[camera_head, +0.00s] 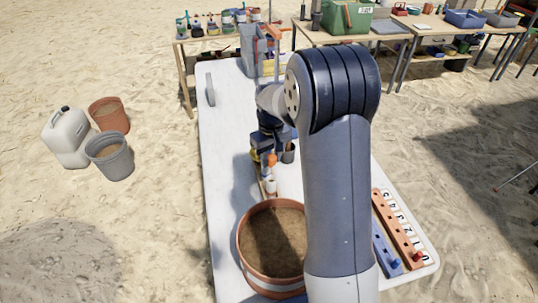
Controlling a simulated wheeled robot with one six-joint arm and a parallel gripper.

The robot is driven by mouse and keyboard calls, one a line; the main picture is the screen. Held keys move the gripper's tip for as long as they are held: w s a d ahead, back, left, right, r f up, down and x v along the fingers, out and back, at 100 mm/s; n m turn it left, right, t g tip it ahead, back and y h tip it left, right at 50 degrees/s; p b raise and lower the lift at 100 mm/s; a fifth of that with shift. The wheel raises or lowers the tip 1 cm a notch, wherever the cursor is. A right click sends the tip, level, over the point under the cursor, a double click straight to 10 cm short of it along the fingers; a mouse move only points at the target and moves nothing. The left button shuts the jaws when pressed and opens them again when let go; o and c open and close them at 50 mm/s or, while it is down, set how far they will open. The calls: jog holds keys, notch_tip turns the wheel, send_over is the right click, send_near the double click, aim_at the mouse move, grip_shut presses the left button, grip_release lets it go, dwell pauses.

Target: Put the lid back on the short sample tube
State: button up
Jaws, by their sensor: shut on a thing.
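My gripper (268,162) points down over the white table, left of my big arm link. It is shut on a small orange piece (272,160), which looks like the lid, though it is too small to be sure. A short pale tube (270,187) stands upright just below the gripper, on or beside a narrow wooden strip. The orange piece looks above the tube and apart from it. My arm hides part of the table to the right.
A terracotta pot of soil (243,238) stands close in front of the tube. A dark grey cup (289,154) is right of the gripper. Blue and orange numbered racks (398,229) lie at the right edge.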

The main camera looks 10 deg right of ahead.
notch_tip(320, 180, down, 6)
jog(key=b, duration=0.4)
jog(key=shift+s+d, duration=0.1)
dwell(0.8)
jog(key=shift+f, duration=0.25)
dwell(1.2)
jog(key=o, duration=1.5)
jog(key=shift+r, duration=0.15)
jog(key=shift+r+p, duration=2.5)
jog(key=shift+r, duration=0.9)
